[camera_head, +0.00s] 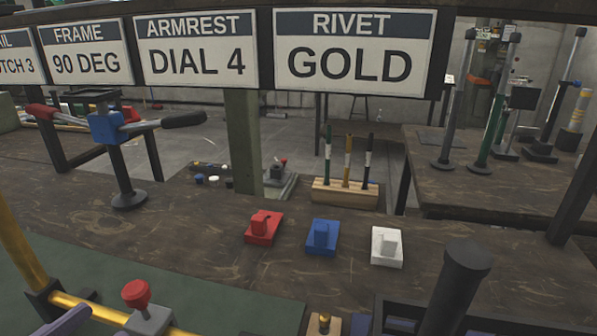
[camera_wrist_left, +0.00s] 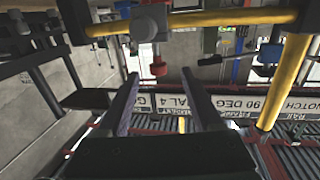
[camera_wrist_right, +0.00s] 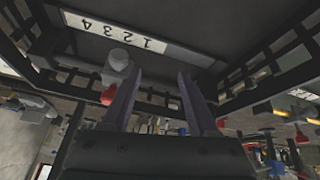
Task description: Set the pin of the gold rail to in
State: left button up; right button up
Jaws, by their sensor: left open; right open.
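The gold rail (camera_head: 82,306) runs low across the lower left of the head view, by an upright gold post. Its pin has a red knob (camera_head: 136,293) standing above a grey block (camera_head: 150,319) on the rail. Pin depth is unclear. My right gripper (camera_wrist_right: 159,73) is open and empty.
Red (camera_head: 263,228), blue (camera_head: 322,237) and white (camera_head: 387,246) blocks sit on the bench. Behind them is a wooden rack (camera_head: 345,193) with three rods. A dark post (camera_head: 458,285) rises at lower right. A numbered frame (camera_wrist_right: 125,31) is near my right gripper.

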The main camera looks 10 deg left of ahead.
aim_at(148, 284)
pick_arm(q)
jog(key=shift+r+h, duration=0.2)
jog(key=shift+h, duration=0.3)
pick_arm(e)
jog(key=s, duration=0.1)
jog(key=s+f+g, duration=0.1)
jog(key=s, duration=0.1)
jog(key=s+g, duration=0.1)
jog(key=shift+s+f, duration=0.25)
jog(key=shift+s, duration=0.25)
pick_arm(q)
jog(key=x, duration=0.9)
jog(key=shift+w+d+r, duration=0.1)
jog(key=shift+w, duration=0.2)
pick_arm(e)
jog(key=shift+f, duration=0.2)
pick_arm(q)
jog(key=shift+c, duration=0.3)
grip_shut()
